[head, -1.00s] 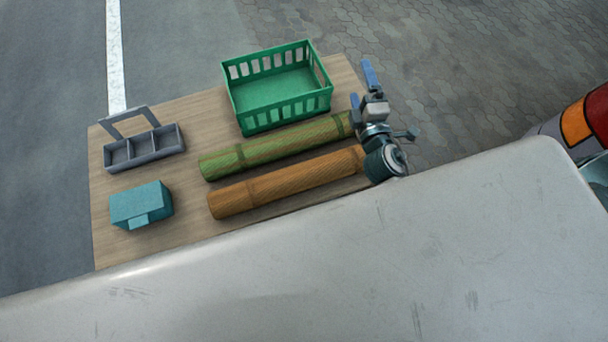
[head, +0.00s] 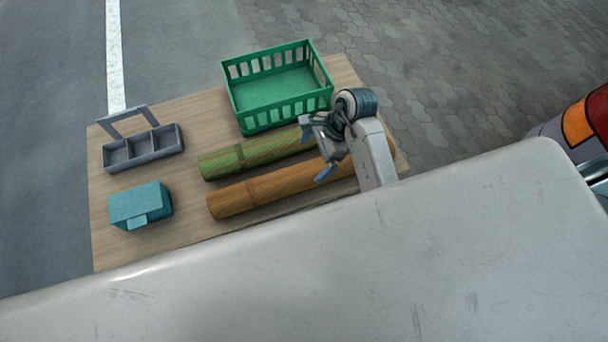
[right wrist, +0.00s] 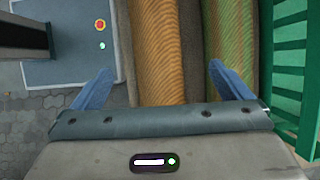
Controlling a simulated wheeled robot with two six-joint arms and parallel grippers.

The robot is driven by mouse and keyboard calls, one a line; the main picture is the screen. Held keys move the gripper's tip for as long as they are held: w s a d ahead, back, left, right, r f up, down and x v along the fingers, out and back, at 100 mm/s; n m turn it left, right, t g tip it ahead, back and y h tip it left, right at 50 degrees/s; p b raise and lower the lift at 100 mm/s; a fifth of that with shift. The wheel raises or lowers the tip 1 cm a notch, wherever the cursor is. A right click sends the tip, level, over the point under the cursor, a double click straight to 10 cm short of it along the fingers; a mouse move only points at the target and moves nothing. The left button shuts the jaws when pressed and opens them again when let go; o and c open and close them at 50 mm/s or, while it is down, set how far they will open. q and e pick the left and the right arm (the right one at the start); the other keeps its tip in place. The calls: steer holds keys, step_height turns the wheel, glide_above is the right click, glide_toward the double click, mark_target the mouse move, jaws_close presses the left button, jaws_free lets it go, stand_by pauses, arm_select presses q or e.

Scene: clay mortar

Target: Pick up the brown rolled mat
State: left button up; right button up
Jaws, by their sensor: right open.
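The brown rolled mat (head: 258,191) lies on the wooden table in the head view, in front of a green rolled mat (head: 245,156) and roughly parallel to it. My right gripper (head: 314,147) is open and empty, over the right part of the two mats; my arm hides part of their right ends. In the right wrist view the brown mat (right wrist: 157,50) runs away from me between the two blue fingertips (right wrist: 160,72). The right finger overlaps the edge of the green mat (right wrist: 230,38) there. I cannot tell the height of the fingers above the mats. My left gripper is not in view.
A green slatted crate (head: 277,110) stands behind the mats. A grey divided caddy (head: 143,150) and a teal box (head: 140,205) stand at the left of the wooden table (head: 190,110). A large pale surface (head: 330,260) fills the front.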

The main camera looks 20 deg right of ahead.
mark_target(307, 171)
steer(key=shift+s+d+f, duration=0.2)
steer(key=shift+f, duration=0.05)
steer(key=shift+h, duration=0.3)
steer(key=x, duration=0.5)
steer(key=shift+s+f+p, duration=0.1)
steer(key=shift+s+p, duration=0.05)
steer(key=shift+p, duration=0.2)
steer(key=shift+d+p+x, duration=0.15)
steer(key=shift+p+x, duration=0.2)
steer(key=shift+x, duration=0.95)
steer(key=shift+d+p+x, duration=0.2)
steer(key=shift+p+x, duration=0.15)
steer(key=shift+x, duration=1)
steer(key=shift+f, duration=0.1)
steer(key=c, duration=1.3)
steer(key=shift+c, duration=0.9)
steer(key=shift+w+r, duration=0.2)
